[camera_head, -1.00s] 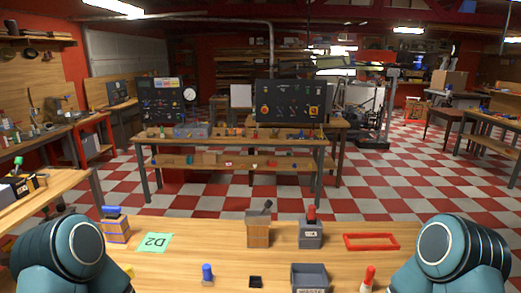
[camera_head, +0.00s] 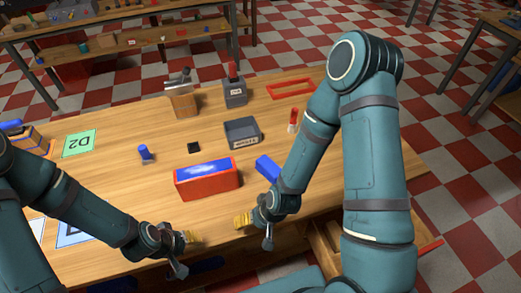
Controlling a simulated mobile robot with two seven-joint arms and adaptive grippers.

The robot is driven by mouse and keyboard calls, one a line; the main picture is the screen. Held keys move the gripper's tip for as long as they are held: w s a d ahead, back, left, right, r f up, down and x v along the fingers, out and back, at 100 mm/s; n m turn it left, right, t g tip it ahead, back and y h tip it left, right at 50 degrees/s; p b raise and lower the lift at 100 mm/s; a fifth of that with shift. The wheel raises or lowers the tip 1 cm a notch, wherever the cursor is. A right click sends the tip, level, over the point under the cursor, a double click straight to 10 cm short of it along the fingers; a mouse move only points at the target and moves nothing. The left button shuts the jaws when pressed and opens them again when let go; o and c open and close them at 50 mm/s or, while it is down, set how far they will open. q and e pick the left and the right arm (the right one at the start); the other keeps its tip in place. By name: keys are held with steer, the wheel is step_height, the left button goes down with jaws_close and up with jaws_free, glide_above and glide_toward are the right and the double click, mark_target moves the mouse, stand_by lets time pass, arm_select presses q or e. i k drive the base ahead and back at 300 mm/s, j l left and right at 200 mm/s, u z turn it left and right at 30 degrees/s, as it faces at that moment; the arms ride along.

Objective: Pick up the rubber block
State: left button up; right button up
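A small black block (camera_head: 193,147), which looks like the rubber block, lies flat on the wooden table (camera_head: 120,185), between a blue peg and a grey bin. My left gripper (camera_head: 188,238) is low at the table's near edge, well nearer to me than the black block. My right gripper (camera_head: 243,220) is also near that edge, to the right of the left one and apart from it. Neither touches the black block. The finger gaps are too small to make out.
A red box with a blue top (camera_head: 207,180) stands between the black block and my grippers. Around lie a blue peg (camera_head: 145,153), a grey bin (camera_head: 242,132), a blue block (camera_head: 268,168), a green D2 card (camera_head: 79,143), a red frame (camera_head: 290,88) and a red-tipped peg (camera_head: 293,121).

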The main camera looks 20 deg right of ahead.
mark_target(267, 167)
steer(key=l+u, duration=0.3)
steer(key=u, duration=0.2)
steer(key=l+u, duration=0.25)
steer(key=u, duration=0.2)
